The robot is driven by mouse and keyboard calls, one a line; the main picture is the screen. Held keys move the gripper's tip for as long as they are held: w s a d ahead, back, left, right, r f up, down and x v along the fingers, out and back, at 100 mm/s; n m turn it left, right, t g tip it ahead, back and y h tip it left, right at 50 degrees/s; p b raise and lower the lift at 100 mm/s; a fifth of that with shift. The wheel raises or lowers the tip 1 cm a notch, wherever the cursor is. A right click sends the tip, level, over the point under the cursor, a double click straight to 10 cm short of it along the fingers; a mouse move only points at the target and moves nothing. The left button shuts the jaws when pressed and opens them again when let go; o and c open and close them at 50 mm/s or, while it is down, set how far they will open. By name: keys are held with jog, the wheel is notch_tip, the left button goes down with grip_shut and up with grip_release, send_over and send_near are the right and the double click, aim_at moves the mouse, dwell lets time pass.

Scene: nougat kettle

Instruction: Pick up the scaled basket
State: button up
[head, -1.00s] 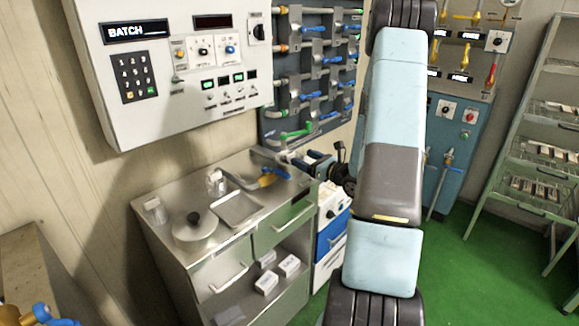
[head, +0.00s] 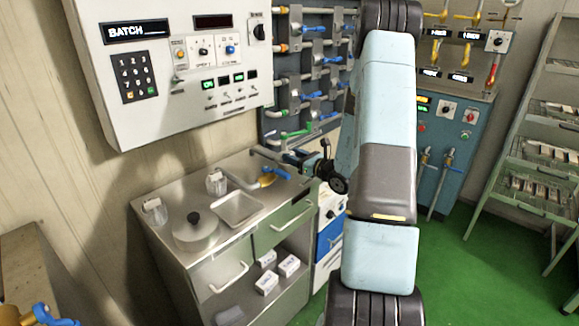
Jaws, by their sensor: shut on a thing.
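My gripper (head: 306,162) is a small dark shape behind and to the left of my raised arm, above the back right corner of the steel counter. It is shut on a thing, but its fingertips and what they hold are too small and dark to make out. I cannot identify the scaled basket with certainty in this view. A shallow rectangular metal tray (head: 238,208) sits on the counter, to the left of and below my gripper in the picture, apart from it.
The steel counter (head: 180,262) holds a round lidded pot (head: 195,232), small glass jars (head: 217,182) and a blue-and-yellow handle (head: 267,181). A control panel (head: 180,60) hangs above. A wire-shelved rack (head: 545,150) stands right. Green floor (head: 465,265) is clear before it.

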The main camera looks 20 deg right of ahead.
jog(key=c, duration=0.5)
